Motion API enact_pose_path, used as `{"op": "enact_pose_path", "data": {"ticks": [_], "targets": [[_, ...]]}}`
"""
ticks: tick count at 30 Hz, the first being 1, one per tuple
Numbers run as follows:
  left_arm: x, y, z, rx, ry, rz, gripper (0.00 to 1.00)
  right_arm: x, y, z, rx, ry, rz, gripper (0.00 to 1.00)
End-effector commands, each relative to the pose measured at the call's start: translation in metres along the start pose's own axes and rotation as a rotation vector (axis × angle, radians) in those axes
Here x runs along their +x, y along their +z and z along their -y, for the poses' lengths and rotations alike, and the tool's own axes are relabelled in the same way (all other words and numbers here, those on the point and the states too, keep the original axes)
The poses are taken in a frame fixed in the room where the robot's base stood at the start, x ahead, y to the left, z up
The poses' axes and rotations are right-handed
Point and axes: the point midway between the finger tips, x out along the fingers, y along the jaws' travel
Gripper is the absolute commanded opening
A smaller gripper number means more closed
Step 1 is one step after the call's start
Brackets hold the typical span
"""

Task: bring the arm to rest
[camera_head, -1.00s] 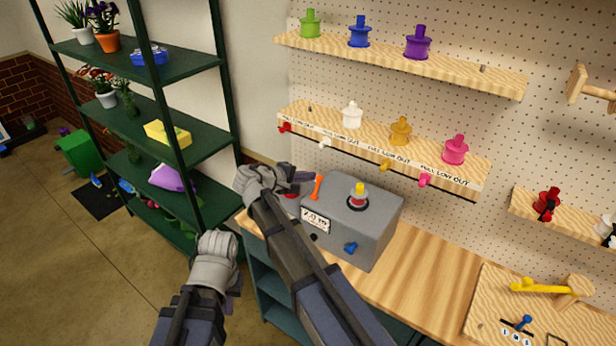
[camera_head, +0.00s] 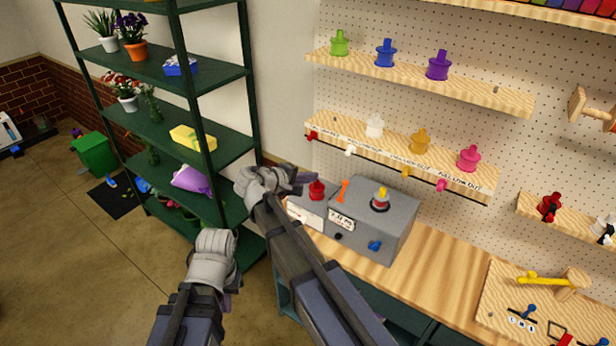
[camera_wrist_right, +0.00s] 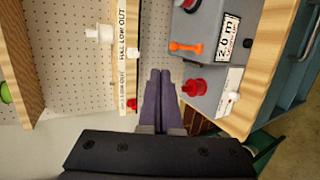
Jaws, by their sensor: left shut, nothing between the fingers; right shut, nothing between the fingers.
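My right arm reaches up through the middle of the head view. Its gripper (camera_head: 297,180) is shut and empty, in front of the grey box's left end in the picture. In the right wrist view its two purple fingers (camera_wrist_right: 160,78) lie together with nothing between them, beside a red knob (camera_wrist_right: 194,87). I cannot tell whether they touch the box. My left gripper (camera_head: 232,282) is lower and further left, over the floor in the picture. It is shut and holds nothing; its fingertips are mostly hidden behind its wrist.
The grey box (camera_head: 396,228), with red, orange and blue controls, stands on the wooden bench (camera_head: 440,268). A pegboard with wooden ledges (camera_head: 440,92) and coloured spools rises behind. A dark green shelf rack (camera_head: 215,75) with plants stands left. Open floor (camera_head: 90,270) is at lower left.

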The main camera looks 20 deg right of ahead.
Motion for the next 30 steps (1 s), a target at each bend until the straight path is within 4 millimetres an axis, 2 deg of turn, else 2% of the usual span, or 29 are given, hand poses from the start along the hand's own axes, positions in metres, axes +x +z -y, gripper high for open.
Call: {"op": "enact_pose_path", "data": {"ticks": [11,14,17,20,21,24,27,30], "targets": [[0.001,0.000,0.000,0.001,0.000,0.000,0.00,0.001,0.000,0.001,0.000,0.000,0.000,0.00],[0.007,-0.001,-0.001,0.001,0.000,0.000,0.00,0.001,0.004,0.014,0.008,-0.024,-0.002,0.00],[0.025,-0.002,-0.002,0.002,0.000,0.000,0.00,-0.002,0.015,0.055,0.036,-0.112,-0.004,0.00],[0.051,-0.003,-0.005,0.003,-0.001,-0.001,0.00,-0.011,0.033,0.120,0.077,-0.264,-0.006,0.00],[0.062,-0.004,-0.006,0.004,-0.001,-0.001,0.00,-0.016,0.041,0.149,0.092,-0.336,-0.005,0.00],[0.087,-0.005,-0.008,0.006,-0.002,-0.001,0.00,-0.035,0.061,0.216,0.124,-0.515,0.004,0.00],[0.108,-0.007,-0.010,0.008,-0.002,-0.001,0.00,-0.058,0.080,0.273,0.143,-0.682,0.018,0.00],[0.125,-0.008,-0.011,0.010,-0.002,-0.002,0.00,-0.081,0.097,0.317,0.150,-0.823,0.036,0.00]]}}
